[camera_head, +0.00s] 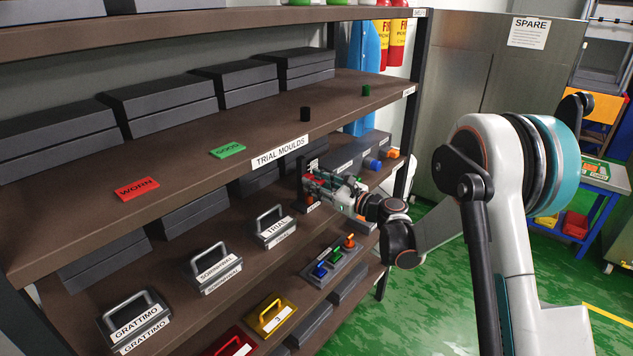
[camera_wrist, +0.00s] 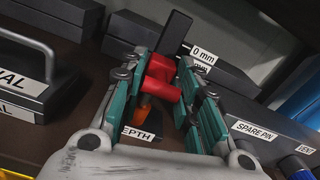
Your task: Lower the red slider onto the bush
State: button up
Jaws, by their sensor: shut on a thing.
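My gripper (camera_head: 318,180) is at the middle shelf, pointing left in the head view. In the wrist view its green-lined fingers (camera_wrist: 166,92) are shut on the red slider (camera_wrist: 164,76). The slider is next to a dark upright post (camera_wrist: 175,36) labelled "0 mm"; how it is joined to the post is hard to see. In the head view the slider (camera_head: 314,175) is small and partly hidden by the gripper. An orange piece (camera_wrist: 143,108), perhaps the bush, shows lower down beside a "DEPTH" label. The fingers hide part of it, and I cannot tell whether the slider touches it.
A handled TRIAL mould (camera_head: 274,229) stands left of the gripper. A spare pin block (camera_wrist: 262,128) is to the right. A tray with blue, green and orange pins (camera_head: 336,262) is on the shelf below. The upper shelf (camera_head: 270,125) runs close above the gripper.

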jog(key=o, duration=0.7)
jog(key=shift+o, duration=0.2)
jog(key=v, duration=1.2)
